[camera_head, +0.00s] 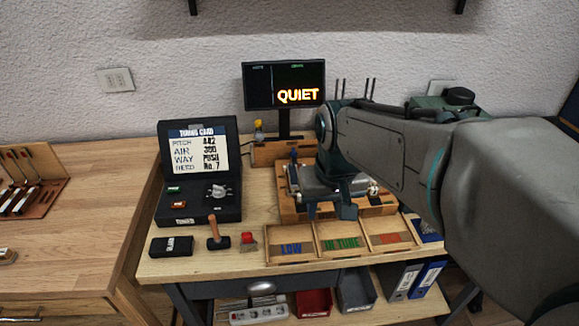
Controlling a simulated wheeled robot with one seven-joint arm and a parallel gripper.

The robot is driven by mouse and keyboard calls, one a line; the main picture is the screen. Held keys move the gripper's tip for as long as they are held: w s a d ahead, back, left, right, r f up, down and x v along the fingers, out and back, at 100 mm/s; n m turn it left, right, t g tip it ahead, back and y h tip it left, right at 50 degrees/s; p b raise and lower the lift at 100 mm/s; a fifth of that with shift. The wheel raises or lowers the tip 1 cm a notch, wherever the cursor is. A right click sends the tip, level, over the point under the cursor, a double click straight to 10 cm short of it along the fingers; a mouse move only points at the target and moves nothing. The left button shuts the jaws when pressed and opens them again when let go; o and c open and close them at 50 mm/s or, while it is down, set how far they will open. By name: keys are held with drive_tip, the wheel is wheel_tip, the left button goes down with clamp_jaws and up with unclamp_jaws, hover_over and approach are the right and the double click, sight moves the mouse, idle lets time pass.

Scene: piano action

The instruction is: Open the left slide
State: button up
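A wooden piano action unit (292,209) stands on the workbench, right of the middle of the view. My gripper (329,211) hangs over its front, fingertips pointing down. The two fingers are apart, and I see nothing held between them. My arm comes in from the right and hides much of the unit's top and right side. I cannot make out the left slide as a separate part, nor whether the gripper touches the unit.
A wooden tray (318,241) marked LOW and IN TUNE lies in front. A black tuning case (199,205), small hammer (216,236), red-topped piece (248,240) and black box (171,246) stand left. A screen (285,84) reads QUIET. A drawer with a grey handle (262,288) is below.

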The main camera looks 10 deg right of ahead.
drive_tip(key=w+g, duration=0.2)
drive_tip(key=w, duration=1.7)
drive_tip(key=shift+m, duration=0.3)
drive_tip(key=f, duration=1.4)
drive_tip(key=shift+a+f+p, duration=0.2)
drive_tip(key=shift+a+p, duration=0.05)
drive_tip(key=shift+p, duration=0.15)
